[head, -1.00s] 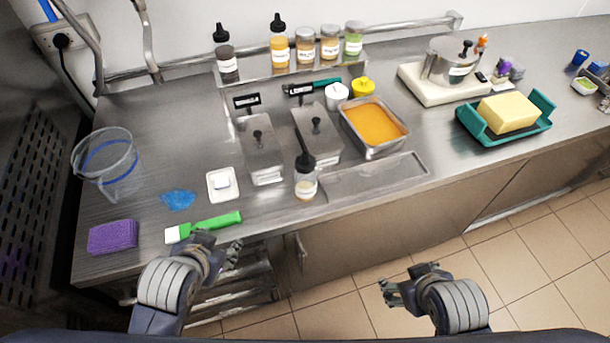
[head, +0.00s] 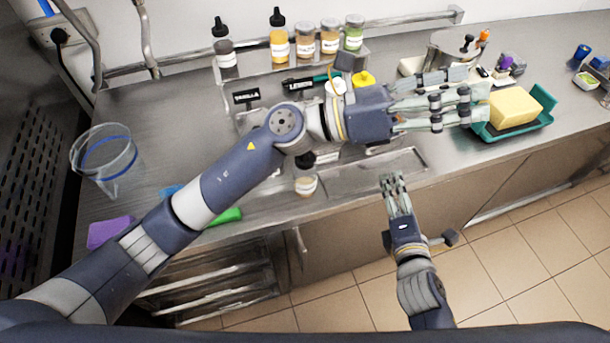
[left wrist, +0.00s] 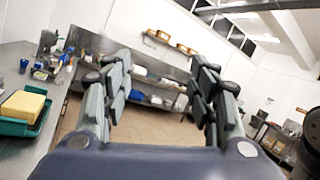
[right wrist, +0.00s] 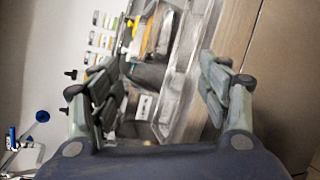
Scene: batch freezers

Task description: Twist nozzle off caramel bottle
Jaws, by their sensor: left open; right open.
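Three squeeze bottles with black nozzles are in the head view; I cannot read which label says caramel. One bottle (head: 306,186) stands at the front of the counter, its top partly behind my left arm. An amber bottle (head: 279,47) and a dark bottle (head: 226,62) stand on the back shelf, nozzles up. My left gripper (head: 474,98) is open and empty, reaching right above the counter near the butter, away from the bottles. My right gripper (head: 393,178) is open and empty by the counter's front edge, right of the front bottle.
Butter (head: 513,109) sits on a green tray (head: 546,103) at right. A clear jug (head: 105,160) and purple sponge (head: 110,231) are at left. Spice jars (head: 330,42) line the back shelf. Floor in front of the counter is clear.

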